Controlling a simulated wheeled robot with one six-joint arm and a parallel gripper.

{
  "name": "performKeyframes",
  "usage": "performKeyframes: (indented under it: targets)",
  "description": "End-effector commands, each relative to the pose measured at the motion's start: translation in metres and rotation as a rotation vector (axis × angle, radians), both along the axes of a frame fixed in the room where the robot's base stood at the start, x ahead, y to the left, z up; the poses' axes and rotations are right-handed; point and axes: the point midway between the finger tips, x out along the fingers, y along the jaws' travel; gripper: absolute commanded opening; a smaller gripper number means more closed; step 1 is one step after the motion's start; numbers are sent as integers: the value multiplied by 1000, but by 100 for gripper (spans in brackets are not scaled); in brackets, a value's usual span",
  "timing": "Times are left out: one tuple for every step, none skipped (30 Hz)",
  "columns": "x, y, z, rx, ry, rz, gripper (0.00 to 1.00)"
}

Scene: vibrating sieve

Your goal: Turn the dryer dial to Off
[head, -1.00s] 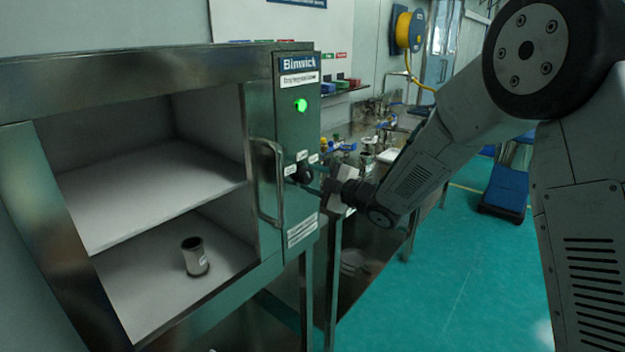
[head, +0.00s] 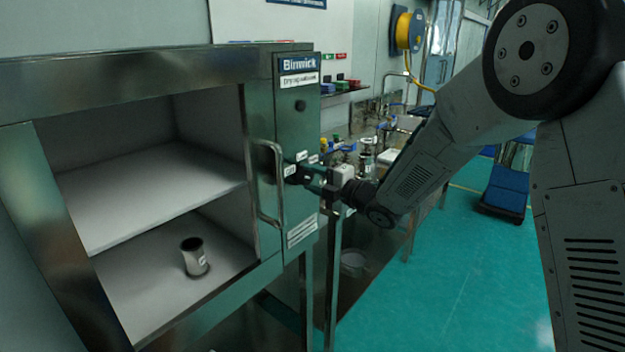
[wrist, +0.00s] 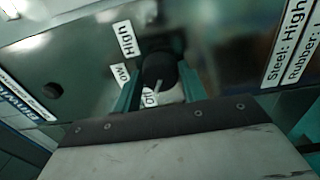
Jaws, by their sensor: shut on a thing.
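The dryer (head: 262,95) stands at the left in the head view, with a control panel on its right side. Its black dial (wrist: 160,69) shows in the wrist view with a pale pointer line, and labels High, Low and one partly hidden label around it. The pointer is directed down toward the partly hidden label, which looks like Off. My gripper (head: 308,178) is shut on the dial, one finger on each side; in the wrist view the fingers (wrist: 157,85) flank the knob. The indicator lamp (head: 300,106) on the panel is dark.
The dryer's vertical door handle (head: 272,185) is just left of the dial. A bench with bottles and valves (head: 365,155) stands behind my gripper. The green floor (head: 450,270) at right is open.

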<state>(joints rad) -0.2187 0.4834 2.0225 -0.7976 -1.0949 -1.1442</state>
Motion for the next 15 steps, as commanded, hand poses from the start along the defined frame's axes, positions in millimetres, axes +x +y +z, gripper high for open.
performKeyframes:
  targets:
    - [1, -3, 0, -1, 0, -6, 19]
    - [1, -3, 0, -2, -1, -6, 19]
    - [1, -3, 0, -3, -2, -6, 19]
    - [1, -3, 0, -3, -2, -6, 19]
    - [1, -2, 0, -3, -2, -6, 19]
    - [1, -2, 0, -3, -2, -6, 19]
    - [1, -2, 0, -3, -2, -6, 19]
    - [1, -2, 0, -2, -1, -6, 19]
    - [1, -2, 0, -2, -1, -6, 19]
    - [1, -2, 0, -2, -1, -6, 19]
    - [1, -2, 0, -2, -1, -6, 19]
    - [1, -2, 0, -2, -1, -6, 47]
    - [1, -2, 0, -2, -1, -5, 55]
    - [1, -2, 0, -2, -1, -5, 62]
    - [1, -1, 0, -2, -1, -4, 62]
